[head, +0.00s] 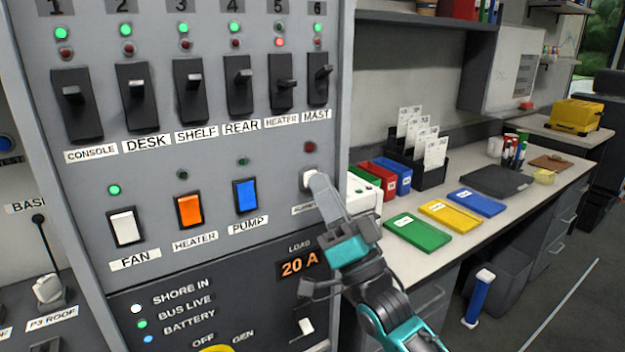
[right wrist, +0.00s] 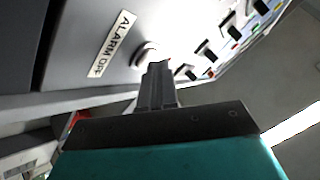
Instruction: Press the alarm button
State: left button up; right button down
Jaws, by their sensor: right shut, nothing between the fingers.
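The alarm button (head: 308,180) is a pale round button on the grey switch panel, at the lower right below the MAST switch. A dark red lamp sits above it, and its label is mostly hidden in the head view. In the right wrist view the button (right wrist: 146,50) stands beside a label reading ALARM OFF (right wrist: 111,44). My right gripper (head: 319,181) is shut and empty, with its fingertips at the button's face and partly covering it. The fingertips (right wrist: 158,68) overlap the button's edge; I cannot tell whether it is pushed in. My left gripper is not in view.
The panel (head: 150,165) also carries numbered toggle switches and the FAN (head: 124,226), HEATER (head: 189,210) and PUMP (head: 246,195) rockers. A desk (head: 380,240) to the right holds coloured folders, bins and a card rack.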

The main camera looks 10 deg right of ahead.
dwell(0.4)
jog(key=shift+s+d+p, duration=0.25)
jog(key=shift+s+p, duration=0.1)
jog(key=shift+s, duration=0.35)
jog(key=shift+s, duration=0.1)
jog(key=s, duration=0.1)
jog(key=s+d+p, duration=0.1)
jog(key=s, duration=0.1)
jog(key=s+p, duration=0.1)
jog(key=shift+s+d, duration=0.25)
jog(key=shift+d, duration=0.1)
